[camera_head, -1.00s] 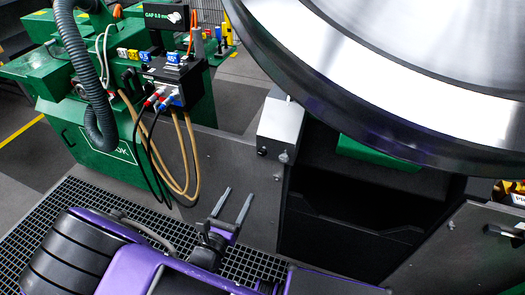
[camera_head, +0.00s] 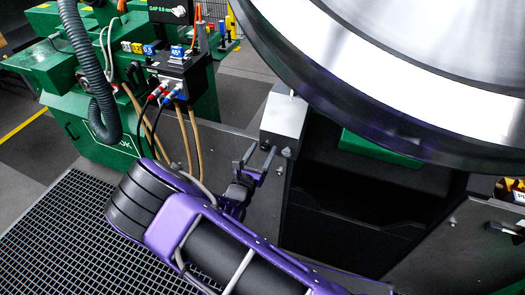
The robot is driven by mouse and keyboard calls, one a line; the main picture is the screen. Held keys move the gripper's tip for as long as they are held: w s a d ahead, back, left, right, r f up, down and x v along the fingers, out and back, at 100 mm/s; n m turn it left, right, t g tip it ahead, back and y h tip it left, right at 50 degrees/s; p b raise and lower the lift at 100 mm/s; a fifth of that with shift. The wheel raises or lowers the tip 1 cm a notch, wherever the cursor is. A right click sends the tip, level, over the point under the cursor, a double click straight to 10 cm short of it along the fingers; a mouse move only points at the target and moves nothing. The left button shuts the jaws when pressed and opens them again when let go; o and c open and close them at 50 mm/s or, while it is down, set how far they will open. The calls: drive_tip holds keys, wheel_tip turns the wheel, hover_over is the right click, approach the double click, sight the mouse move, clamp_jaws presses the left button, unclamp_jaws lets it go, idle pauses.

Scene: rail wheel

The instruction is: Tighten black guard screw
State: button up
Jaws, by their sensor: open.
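My gripper (camera_head: 259,152) is open and empty, with its two grey fingers pointing up and apart. It is in front of the dark panel, just below the silver guard box (camera_head: 284,114). A small dark screw (camera_head: 265,145) shows at the lower left of the box, close to my right-hand finger and partly hidden by it. I cannot tell whether the finger touches it. A small silver knob (camera_head: 286,152) is just right of that finger, below the box.
The large shiny wheel (camera_head: 400,90) fills the upper right. A green machine (camera_head: 90,140) stands at left, with a black box (camera_head: 180,72) and hanging hoses near my arm. A dark open bay (camera_head: 340,220) is right of the panel. Floor grating (camera_head: 65,225) lies below.

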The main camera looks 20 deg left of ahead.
clamp_jaws()
idle(0.4)
drive_tip(key=shift+m, duration=0.4)
drive_tip(key=m+b, duration=0.1)
drive_tip(key=m, duration=0.2)
drive_tip(key=shift+d+m, duration=0.1)
drive_tip(key=shift+m, duration=0.2)
drive_tip(key=m+b, duration=0.2)
drive_tip(key=m, duration=0.2)
drive_tip(key=shift+f+m, duration=0.15)
drive_tip(key=shift+m, duration=0.15)
drive_tip(key=m+b, duration=0.4)
drive_tip(key=m, duration=0.1)
drive_tip(key=shift+f, duration=0.1)
drive_tip(key=shift+m+b, duration=1.45)
drive_tip(key=shift+m, duration=0.05)
